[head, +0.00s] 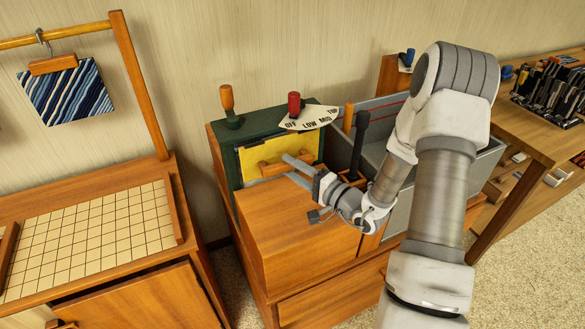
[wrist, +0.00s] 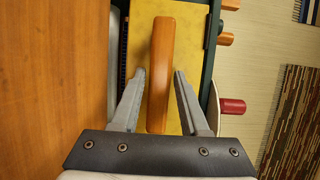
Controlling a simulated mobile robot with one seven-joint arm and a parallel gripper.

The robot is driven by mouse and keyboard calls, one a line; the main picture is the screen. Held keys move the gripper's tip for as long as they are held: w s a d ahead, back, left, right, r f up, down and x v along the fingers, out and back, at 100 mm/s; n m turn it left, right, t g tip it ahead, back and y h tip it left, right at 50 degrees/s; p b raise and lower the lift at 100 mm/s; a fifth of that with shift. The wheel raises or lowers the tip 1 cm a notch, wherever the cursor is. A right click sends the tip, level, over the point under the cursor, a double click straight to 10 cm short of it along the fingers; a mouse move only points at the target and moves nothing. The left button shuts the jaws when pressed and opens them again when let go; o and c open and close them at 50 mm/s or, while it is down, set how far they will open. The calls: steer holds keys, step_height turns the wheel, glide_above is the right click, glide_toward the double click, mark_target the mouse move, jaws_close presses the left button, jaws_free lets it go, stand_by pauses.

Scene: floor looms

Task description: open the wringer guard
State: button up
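The wringer guard looks like a yellow panel (head: 252,158) set in a dark green frame (head: 300,115), with a wooden bar handle (head: 268,167) across it. In the wrist view the yellow panel (wrist: 196,48) lies behind the upright wooden handle (wrist: 161,60). My gripper (head: 294,167) is at the handle with its fingers pointing toward the panel. In the wrist view my gripper (wrist: 158,78) is open, one finger on each side of the handle, with gaps showing on both sides. The fingers partly hide the handle in the head view.
A red-knobbed lever (head: 294,104) stands over a dial marked OFF, LOW, MID. An orange-knobbed lever (head: 227,98) is left of it. A wooden top (head: 290,225) lies just before the panel. A grey basin (head: 400,205) is to the right, a gridded table (head: 95,235) left.

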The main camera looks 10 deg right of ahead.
jaws_close()
stand_by(1.1)
